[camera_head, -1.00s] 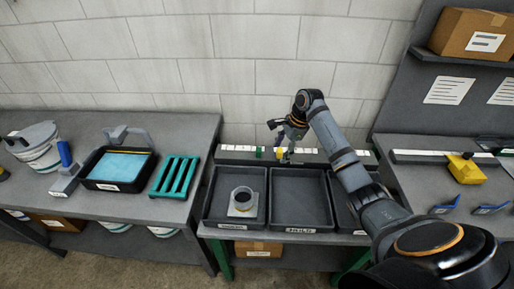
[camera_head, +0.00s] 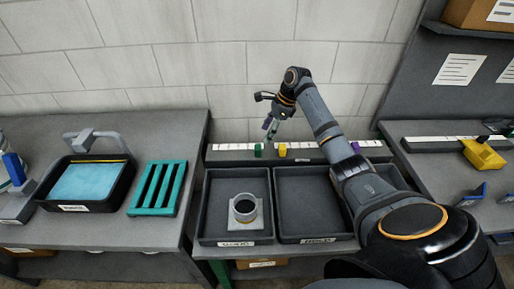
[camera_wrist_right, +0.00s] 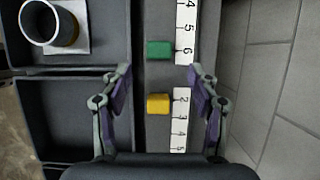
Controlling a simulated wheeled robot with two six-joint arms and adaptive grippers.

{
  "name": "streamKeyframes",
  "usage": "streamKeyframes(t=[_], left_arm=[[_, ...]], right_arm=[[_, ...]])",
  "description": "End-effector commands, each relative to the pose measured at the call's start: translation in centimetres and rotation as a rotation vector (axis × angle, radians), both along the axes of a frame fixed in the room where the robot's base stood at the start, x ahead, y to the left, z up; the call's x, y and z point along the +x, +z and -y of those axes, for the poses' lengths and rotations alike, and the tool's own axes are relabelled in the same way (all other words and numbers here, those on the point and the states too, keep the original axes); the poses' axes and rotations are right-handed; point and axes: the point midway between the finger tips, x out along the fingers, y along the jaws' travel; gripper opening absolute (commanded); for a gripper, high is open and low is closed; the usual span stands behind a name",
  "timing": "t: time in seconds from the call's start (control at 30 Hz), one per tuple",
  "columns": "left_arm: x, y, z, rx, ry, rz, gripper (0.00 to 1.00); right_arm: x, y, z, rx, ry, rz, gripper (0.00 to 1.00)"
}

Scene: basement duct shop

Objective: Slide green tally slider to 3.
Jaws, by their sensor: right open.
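The green tally slider (camera_head: 258,149) sits on a dark rail with a white number strip behind the trays. In the right wrist view the green slider (camera_wrist_right: 158,51) is beside the 6. The yellow slider (camera_head: 282,150) is just to its right on the rail; in the wrist view the yellow slider (camera_wrist_right: 158,103) is beside a 2. My right gripper (camera_head: 270,127) is open and empty above the rail. In the wrist view its fingers (camera_wrist_right: 160,76) are on either side of the rail's line, around the gap between green and yellow. My left gripper is out of view.
A purple slider (camera_head: 355,147) is farther right on the rail, close to my right arm. Dark trays (camera_head: 291,240) stand in front of the rail, the left one holding a round collar (camera_head: 244,208). A block wall (camera_head: 225,60) is close behind.

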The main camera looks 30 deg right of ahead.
Motion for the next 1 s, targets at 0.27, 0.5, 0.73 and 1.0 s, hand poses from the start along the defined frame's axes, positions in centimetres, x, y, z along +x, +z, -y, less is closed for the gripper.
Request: streamKeyframes(t=[0.27, 0.5, 0.73, 1.0], left_arm=[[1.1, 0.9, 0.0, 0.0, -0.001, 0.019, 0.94], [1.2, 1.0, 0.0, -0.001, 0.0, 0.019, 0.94], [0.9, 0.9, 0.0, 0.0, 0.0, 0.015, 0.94], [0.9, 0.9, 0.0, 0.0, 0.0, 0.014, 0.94]], right_arm=[[1.1, -5.4, -2.1, 0.003, 0.001, -0.004, 0.6], [1.7, -8.0, -2.9, 0.0, 0.0, -0.001, 0.6], [1.7, -8.3, -3.0, 0.0, 0.001, 0.0, 0.6], [1.7, -8.2, -3.0, 0.0, 0.001, 0.0, 0.32]])
